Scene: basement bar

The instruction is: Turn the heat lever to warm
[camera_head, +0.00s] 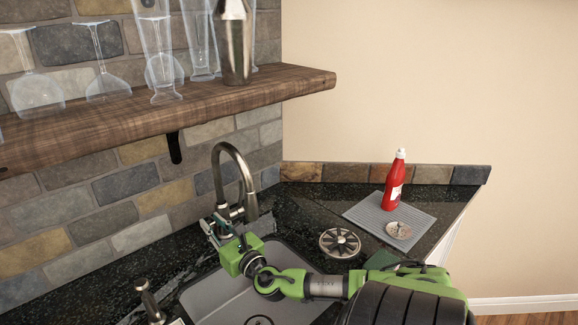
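The metal faucet (219,172) stands behind the sink, with a tall curved neck. My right gripper (216,226), on the green and black arm from the lower right, reaches over the sink to the faucet's base. Its fingers are at the low part of the faucet, where the heat lever is not clearly visible. The gripper hides part of that area. I cannot tell whether the fingers touch the lever or how far they are apart. My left gripper is out of view.
The grey sink (205,298) lies under my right arm. A round metal strainer (340,243), a red bottle (394,182) and a scrubber (399,230) on a grey mat (363,212) are to the right. A wooden shelf (215,105) with glasses and a shaker overhangs the left.

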